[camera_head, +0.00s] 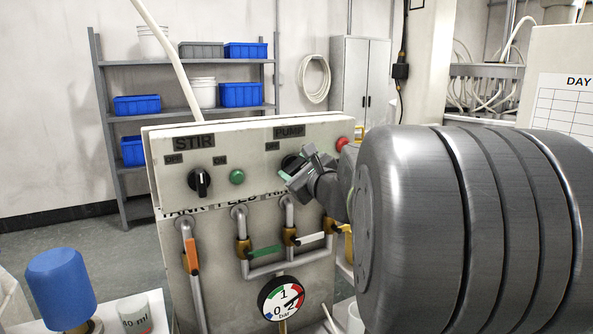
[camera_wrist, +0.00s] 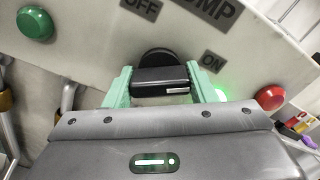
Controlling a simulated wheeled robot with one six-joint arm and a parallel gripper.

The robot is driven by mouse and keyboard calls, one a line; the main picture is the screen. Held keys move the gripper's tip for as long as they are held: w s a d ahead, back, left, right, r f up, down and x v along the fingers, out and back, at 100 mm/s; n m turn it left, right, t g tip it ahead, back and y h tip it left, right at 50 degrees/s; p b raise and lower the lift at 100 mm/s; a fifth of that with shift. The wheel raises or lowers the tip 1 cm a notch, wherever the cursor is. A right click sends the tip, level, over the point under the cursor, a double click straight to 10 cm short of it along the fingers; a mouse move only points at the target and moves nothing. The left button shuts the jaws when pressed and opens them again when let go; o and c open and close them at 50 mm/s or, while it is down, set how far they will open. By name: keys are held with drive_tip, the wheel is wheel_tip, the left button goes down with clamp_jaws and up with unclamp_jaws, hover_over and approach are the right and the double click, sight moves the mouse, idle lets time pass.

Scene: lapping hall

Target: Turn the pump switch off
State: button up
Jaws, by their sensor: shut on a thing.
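The pump switch is a black rotary knob (camera_wrist: 155,57) on the panel's right half, below the PUMP label (camera_head: 288,131). In the wrist view its OFF label (camera_wrist: 140,5) is above and its ON label (camera_wrist: 213,62) is to the right. A white mark shows near the right end of the knob's bar. My gripper (camera_wrist: 160,84) is shut on this bar, one green finger on each side. In the head view my gripper (camera_head: 304,173) covers most of the knob. A green glow (camera_wrist: 220,95) shows beside the right finger, its lamp mostly hidden.
The STIR knob (camera_head: 200,182) and a green lamp (camera_head: 237,177) are left on the panel. A red button (camera_head: 342,144) is close to my gripper's right. Pipes with valve levers (camera_head: 192,257) and a gauge (camera_head: 281,300) are below.

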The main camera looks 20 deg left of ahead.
drive_tip(key=n+b, duration=0.1)
drive_tip(key=b, duration=0.1)
drive_tip(key=n+b, duration=0.2)
drive_tip(key=shift+f+n, duration=0.3)
drive_tip(key=n+b, duration=0.2)
drive_tip(key=shift+n+b, duration=0.35)
drive_tip(key=shift+n, duration=0.05)
drive_tip(key=n+b, duration=0.3)
drive_tip(key=shift+r+n+b, duration=0.2)
drive_tip(key=shift+n+b, duration=0.6)
drive_tip(key=shift+n, duration=0.3)
drive_tip(key=o, duration=1)
drive_tip(key=shift+r, duration=0.1)
drive_tip(key=shift+d, duration=0.1)
